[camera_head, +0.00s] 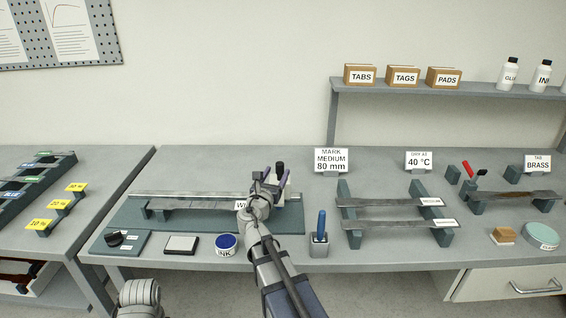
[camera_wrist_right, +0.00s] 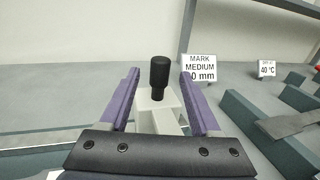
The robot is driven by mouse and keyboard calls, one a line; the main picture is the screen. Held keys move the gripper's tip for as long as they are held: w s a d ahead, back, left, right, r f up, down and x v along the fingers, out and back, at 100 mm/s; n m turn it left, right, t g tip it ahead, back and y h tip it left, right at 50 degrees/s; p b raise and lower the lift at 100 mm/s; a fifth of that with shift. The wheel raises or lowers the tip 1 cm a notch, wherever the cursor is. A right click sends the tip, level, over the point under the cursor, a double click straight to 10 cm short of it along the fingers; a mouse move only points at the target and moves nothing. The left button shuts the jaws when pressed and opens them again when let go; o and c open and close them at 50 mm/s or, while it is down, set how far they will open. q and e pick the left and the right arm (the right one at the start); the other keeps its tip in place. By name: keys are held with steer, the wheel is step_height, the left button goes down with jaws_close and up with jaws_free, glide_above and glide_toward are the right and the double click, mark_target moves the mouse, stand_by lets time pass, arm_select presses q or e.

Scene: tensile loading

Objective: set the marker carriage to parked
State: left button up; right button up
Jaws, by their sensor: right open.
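The marker carriage, a white block with a black upright knob (camera_head: 280,167), sits at the right end of the rail (camera_head: 180,194) on the dark green marking base (camera_head: 125,216). In the right wrist view the white block (camera_wrist_right: 158,120) and its black knob (camera_wrist_right: 160,77) stand between the two purple fingers. My right gripper (camera_head: 277,178) is open, with a finger on each side of the carriage; I cannot tell whether they touch it. My arm hides part of the carriage and base. My left gripper is not in view.
A grey specimen strip (camera_head: 185,204) lies along the base. In front are a black dial (camera_head: 114,239), a pad (camera_head: 181,245), an ink tin (camera_head: 226,244) and a blue-handled tool in a holder (camera_head: 320,238). A strip rack (camera_head: 395,215) stands right; a sign (camera_head: 331,160) is behind.

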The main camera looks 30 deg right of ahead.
mark_target(282, 163)
steer(key=x, duration=0.7)
steer(key=shift+w+d, duration=0.15)
steer(key=shift+w, duration=0.05)
jaws_close()
stand_by(1.2)
